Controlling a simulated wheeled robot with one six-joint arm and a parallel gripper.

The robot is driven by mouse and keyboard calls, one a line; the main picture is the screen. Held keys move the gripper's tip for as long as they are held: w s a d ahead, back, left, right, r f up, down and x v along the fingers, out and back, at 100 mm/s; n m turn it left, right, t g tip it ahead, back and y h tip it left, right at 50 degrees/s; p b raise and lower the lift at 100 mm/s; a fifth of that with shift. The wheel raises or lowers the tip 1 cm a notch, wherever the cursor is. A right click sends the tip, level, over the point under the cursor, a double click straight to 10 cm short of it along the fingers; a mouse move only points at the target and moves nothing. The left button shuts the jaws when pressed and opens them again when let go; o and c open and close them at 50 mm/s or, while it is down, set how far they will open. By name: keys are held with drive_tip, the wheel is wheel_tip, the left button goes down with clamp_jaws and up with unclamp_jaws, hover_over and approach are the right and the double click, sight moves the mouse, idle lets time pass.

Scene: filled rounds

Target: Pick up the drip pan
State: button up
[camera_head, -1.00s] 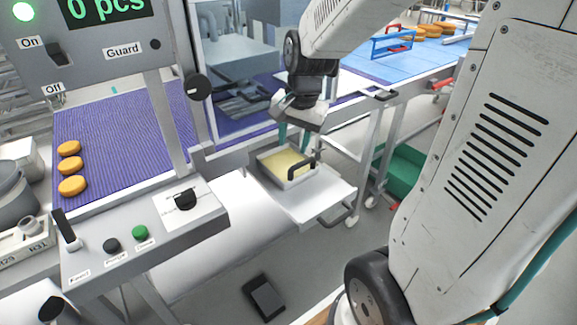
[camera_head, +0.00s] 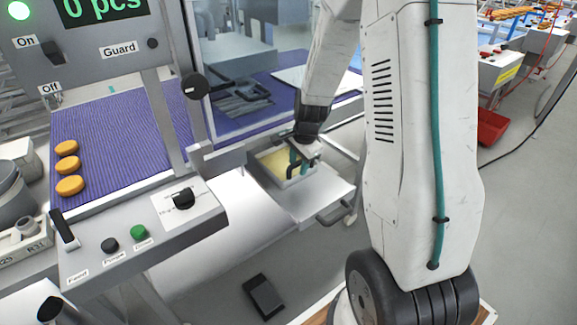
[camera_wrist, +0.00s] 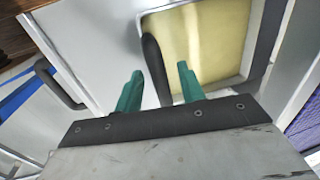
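The drip pan (camera_head: 301,180) is a pale, shallow rectangular pan with a yellow inside and a dark bar handle. It sits level on a light metal shelf under the machine. In the wrist view its yellow inside (camera_wrist: 208,42) fills the upper middle, and the dark handle (camera_wrist: 154,62) runs along its left edge. My gripper (camera_head: 301,160) is over the pan at its handle side. In the wrist view my gripper (camera_wrist: 160,72) has its two teal fingers apart, with the handle between them in the picture. I cannot tell whether they touch it.
The shelf (camera_head: 318,197) has its own dark handle (camera_head: 334,213) at the front. The control panel (camera_head: 140,240) and purple belt (camera_head: 115,135) are at left. A black pedal (camera_head: 263,297) lies on the floor. A red crate (camera_head: 491,127) stands at far right.

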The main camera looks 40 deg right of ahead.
drive_tip(key=shift+w+f, duration=0.1)
drive_tip(key=shift+f, duration=0.35)
clamp_jaws()
drive_tip(key=shift+r, duration=0.2)
